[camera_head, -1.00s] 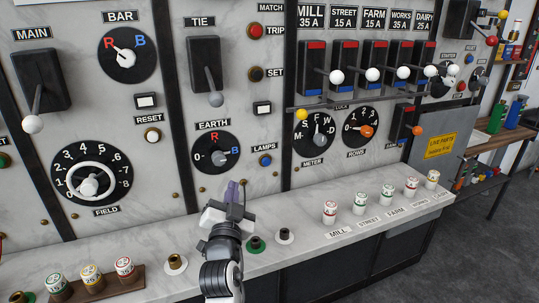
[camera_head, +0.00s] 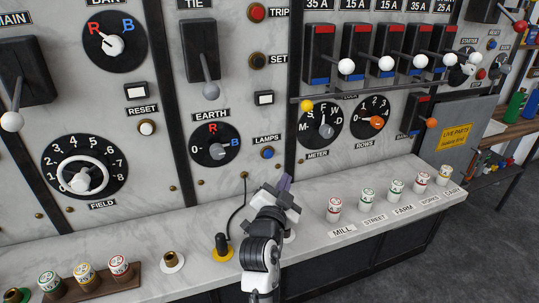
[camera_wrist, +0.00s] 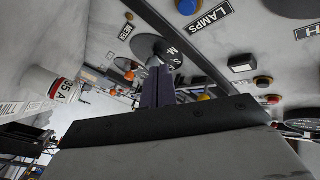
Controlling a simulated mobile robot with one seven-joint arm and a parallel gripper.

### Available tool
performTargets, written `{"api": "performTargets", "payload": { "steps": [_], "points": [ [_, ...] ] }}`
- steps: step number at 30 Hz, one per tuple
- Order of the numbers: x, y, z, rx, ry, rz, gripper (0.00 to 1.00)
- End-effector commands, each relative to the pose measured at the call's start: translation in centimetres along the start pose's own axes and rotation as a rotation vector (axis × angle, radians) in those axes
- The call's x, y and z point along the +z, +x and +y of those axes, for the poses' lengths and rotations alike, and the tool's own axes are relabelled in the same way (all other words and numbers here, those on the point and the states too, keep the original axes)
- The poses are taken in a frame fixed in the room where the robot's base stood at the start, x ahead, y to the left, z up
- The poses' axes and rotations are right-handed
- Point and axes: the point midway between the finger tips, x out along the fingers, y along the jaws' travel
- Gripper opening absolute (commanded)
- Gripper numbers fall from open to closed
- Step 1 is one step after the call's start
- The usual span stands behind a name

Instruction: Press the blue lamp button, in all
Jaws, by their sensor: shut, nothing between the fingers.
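The blue lamp button (camera_head: 267,153) sits on the marble panel under the LAMPS label, right of the EARTH dial. In the wrist view the blue button (camera_wrist: 188,6) shows at the top edge, beside its LAMPS label. My gripper (camera_head: 285,181) is below and slightly right of the button in the head view, with its purple fingers shut and empty. In the wrist view the closed fingers (camera_wrist: 158,85) point toward the panel and appear apart from the button. The exact gap to the panel cannot be told.
The EARTH dial (camera_head: 215,145) is left of the button and the METER dial (camera_head: 319,125) is right. A black plug (camera_head: 222,243) with a cable stands on the ledge left of my arm. Several labelled fuses, including MILL (camera_head: 334,208), stand to the right.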

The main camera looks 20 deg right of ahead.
Motion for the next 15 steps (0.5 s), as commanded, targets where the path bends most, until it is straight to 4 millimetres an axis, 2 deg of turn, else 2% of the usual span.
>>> {"api": "performTargets", "payload": {
  "steps": [5,15],
  "points": [
    [0.3,0.5,-0.3,-0.001,-0.001,0.0,0.0],
    [2.2,4.1,-2.3,-0.003,-0.003,0.0,0.0]
  ]
}}
